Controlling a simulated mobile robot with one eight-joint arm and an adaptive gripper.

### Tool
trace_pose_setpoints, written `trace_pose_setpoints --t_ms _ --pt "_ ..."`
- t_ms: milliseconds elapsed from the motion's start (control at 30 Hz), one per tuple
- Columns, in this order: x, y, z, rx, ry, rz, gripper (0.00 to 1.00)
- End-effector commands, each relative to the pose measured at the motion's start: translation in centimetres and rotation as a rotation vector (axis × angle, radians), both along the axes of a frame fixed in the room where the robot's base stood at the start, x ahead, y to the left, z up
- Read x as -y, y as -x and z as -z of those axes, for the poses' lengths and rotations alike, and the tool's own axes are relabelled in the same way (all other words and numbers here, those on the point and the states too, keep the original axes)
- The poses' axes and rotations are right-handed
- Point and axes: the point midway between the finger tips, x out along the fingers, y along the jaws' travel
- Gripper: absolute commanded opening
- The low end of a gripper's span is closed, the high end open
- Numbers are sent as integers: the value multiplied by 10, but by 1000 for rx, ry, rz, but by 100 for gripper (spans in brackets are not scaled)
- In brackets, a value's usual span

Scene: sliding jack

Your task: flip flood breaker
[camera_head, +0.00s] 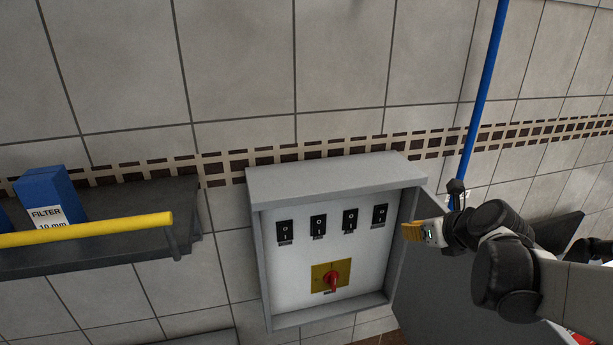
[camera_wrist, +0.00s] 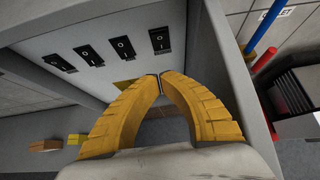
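A grey breaker box (camera_head: 330,178) is on the tiled wall with its front open. Several black rocker switches sit in a row on its white panel, from the leftmost (camera_head: 285,232) to the rightmost (camera_head: 379,215). Their labels are too small to read, so I cannot tell which is the flood breaker. A red rotary switch (camera_head: 332,281) on a yellow plate is below the row. My gripper (camera_head: 411,231) is at the box's right edge, right of the rightmost switch. In the wrist view its yellow fingertips (camera_wrist: 160,76) meet with nothing visible between them, below the rightmost switch (camera_wrist: 160,41).
The grey door (camera_head: 440,280) stands open at the box's right, below my gripper. A blue pipe (camera_head: 484,95) runs up the wall at right. At left are a dark shelf (camera_head: 110,250), a blue filter box (camera_head: 45,200) and a yellow bar (camera_head: 95,228).

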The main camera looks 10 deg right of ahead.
Motion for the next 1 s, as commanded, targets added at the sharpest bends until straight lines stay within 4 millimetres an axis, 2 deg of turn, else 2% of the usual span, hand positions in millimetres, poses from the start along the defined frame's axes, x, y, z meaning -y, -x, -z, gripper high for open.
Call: trace_pose_setpoints --t_ms 133,267,667,800,1000 --pt "0 -5 4 -1 0 -1 0" --pt "-1 -20 15 -1 1 -5 0" --pt "-3 -82 63 0 3 -3 0" --pt "-4 -103 57 -1 3 -3 0" --pt "-5 -117 56 0 1 -2 0"
